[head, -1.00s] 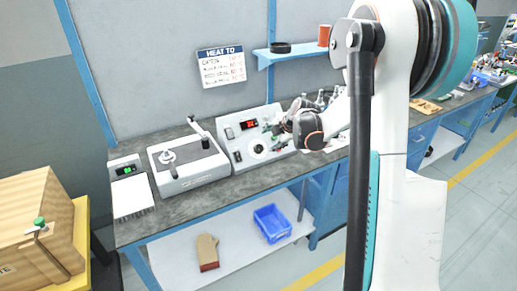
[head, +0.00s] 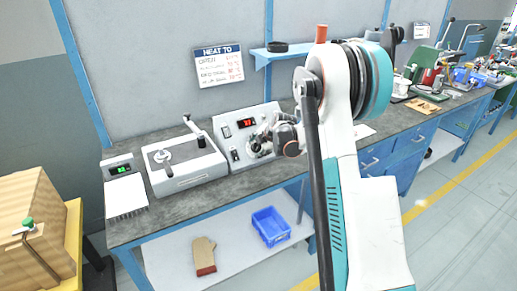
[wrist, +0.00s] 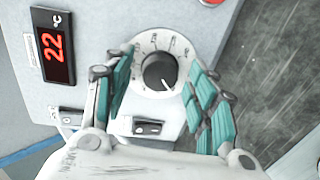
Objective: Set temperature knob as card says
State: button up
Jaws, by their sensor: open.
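The temperature knob (wrist: 159,72) is black with a pale pointer line and sits on a white dial with printed marks, between my open fingers in the wrist view. My gripper (wrist: 160,85) is open around it; I see no finger touching the knob. The red display (wrist: 53,45) beside it reads 22 °C. In the head view my gripper (head: 262,142) is at the front panel of the grey blower station (head: 238,155) and partly covers the dial. The HEAT TO card (head: 218,66) hangs on the wall with several rows in black and red; its small print is too blurred to read surely.
A grey device with a lever (head: 186,165) stands left of the station, and a small unit with a green display (head: 121,170) is farther left. Rocker switches (wrist: 147,128) sit near the dial. A blue bin (head: 270,226) and a glove (head: 204,256) lie on the lower shelf.

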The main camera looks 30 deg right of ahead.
jog(key=c, duration=1)
jog(key=shift+c, duration=0.2)
jog(key=shift+m, duration=0.3)
jog(key=shift+m+p, duration=0.4)
jog(key=shift+m, duration=2.5)
jog(key=shift+y, duration=0.3)
jog(key=o, duration=1)
jog(key=shift+o, duration=0.2)
